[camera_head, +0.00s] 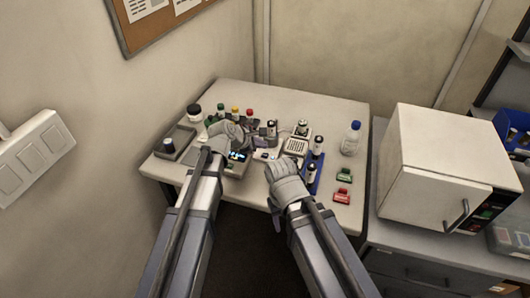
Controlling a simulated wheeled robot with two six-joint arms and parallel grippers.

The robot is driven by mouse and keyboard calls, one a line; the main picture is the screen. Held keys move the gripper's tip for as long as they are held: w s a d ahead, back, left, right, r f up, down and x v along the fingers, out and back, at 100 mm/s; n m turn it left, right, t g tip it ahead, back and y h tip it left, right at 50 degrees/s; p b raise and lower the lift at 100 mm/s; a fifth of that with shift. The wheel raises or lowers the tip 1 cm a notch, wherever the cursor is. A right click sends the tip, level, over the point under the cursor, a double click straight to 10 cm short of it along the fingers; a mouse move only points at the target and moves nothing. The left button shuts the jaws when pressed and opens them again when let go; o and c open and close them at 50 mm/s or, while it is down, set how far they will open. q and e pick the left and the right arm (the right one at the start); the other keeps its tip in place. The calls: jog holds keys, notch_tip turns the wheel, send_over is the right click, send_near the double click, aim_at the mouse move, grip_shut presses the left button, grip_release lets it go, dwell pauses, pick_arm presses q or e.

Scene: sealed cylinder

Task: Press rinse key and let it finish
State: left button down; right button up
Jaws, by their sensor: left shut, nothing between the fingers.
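A grey device with a small lit blue display (238,156) sits near the front edge of the white table, partly hidden by my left arm. My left gripper (256,143) is shut and empty, above the table just behind and to the right of the display. A small pale unit (266,155) lies right of the display. The rinse key cannot be made out at this size. My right gripper (281,170) is over the table's front edge, right of the device; its fingers are too hidden to tell their state.
Several coloured-cap bottles stand at the back left of the white table (330,108). A keypad unit (296,147), a blue rack (314,176) with vials, a blue-capped bottle (351,138), and green (345,174) and red (342,196) items lie to the right. A white cabinet (425,160) stands farther right.

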aim_at(262, 156)
pick_arm(q)
notch_tip(262, 156, up, 3)
jog(key=p, duration=0.2)
jog(key=shift+r+p, duration=0.2)
jog(key=shift+p, duration=0.15)
jog(key=shift+f, duration=0.1)
